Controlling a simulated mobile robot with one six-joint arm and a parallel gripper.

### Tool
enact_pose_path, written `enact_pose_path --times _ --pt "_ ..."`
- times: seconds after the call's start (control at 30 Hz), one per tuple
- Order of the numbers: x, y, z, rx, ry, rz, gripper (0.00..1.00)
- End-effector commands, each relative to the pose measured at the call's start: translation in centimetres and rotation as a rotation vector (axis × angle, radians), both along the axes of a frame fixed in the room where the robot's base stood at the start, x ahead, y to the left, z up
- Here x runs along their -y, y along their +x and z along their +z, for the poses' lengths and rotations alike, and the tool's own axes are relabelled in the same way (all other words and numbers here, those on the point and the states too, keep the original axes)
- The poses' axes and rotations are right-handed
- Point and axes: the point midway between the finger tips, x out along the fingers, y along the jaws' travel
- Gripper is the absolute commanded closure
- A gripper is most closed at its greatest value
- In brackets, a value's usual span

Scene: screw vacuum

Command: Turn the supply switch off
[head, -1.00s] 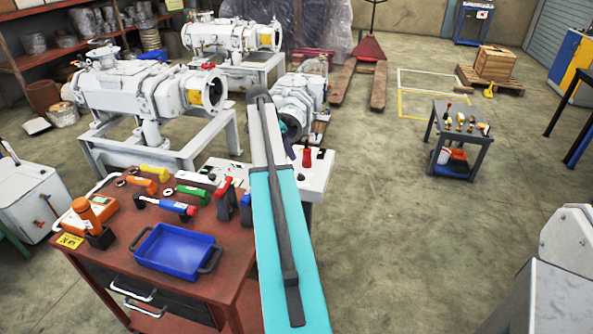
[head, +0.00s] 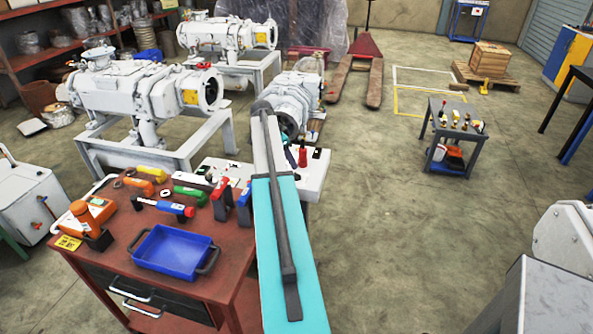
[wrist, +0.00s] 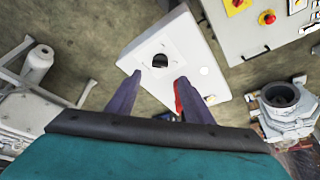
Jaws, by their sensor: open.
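My gripper (wrist: 160,78) is open in the wrist view, its two dark fingers apart with nothing between the tips. Beyond the tips is a white box top (wrist: 146,35) with a round dark knob or opening (wrist: 160,62) on a pale plate. A red part (wrist: 178,100) is partly hidden behind the right finger. A grey cabinet (wrist: 238,38) at the upper right carries red knobs on yellow plates, one of them a red knob (wrist: 267,18). I cannot tell which of these is the supply switch.
A red-brown workbench (head: 225,262) with a blue tray (head: 172,252) and several tools stands left of my arm. White pumps (head: 140,90) on frames stand behind. A grey tool cart (head: 455,137) stands right. The floor between arm and cart is clear.

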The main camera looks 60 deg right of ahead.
Motion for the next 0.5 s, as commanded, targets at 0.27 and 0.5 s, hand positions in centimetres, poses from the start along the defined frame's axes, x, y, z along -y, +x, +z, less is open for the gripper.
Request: enact_pose_path --times 0.27,0.5 --pt "1.2 -0.7 -2.9 -0.002 0.002 -0.002 0.53" --pt "2.1 -1.1 -5.3 -0.001 0.001 -0.002 0.53"
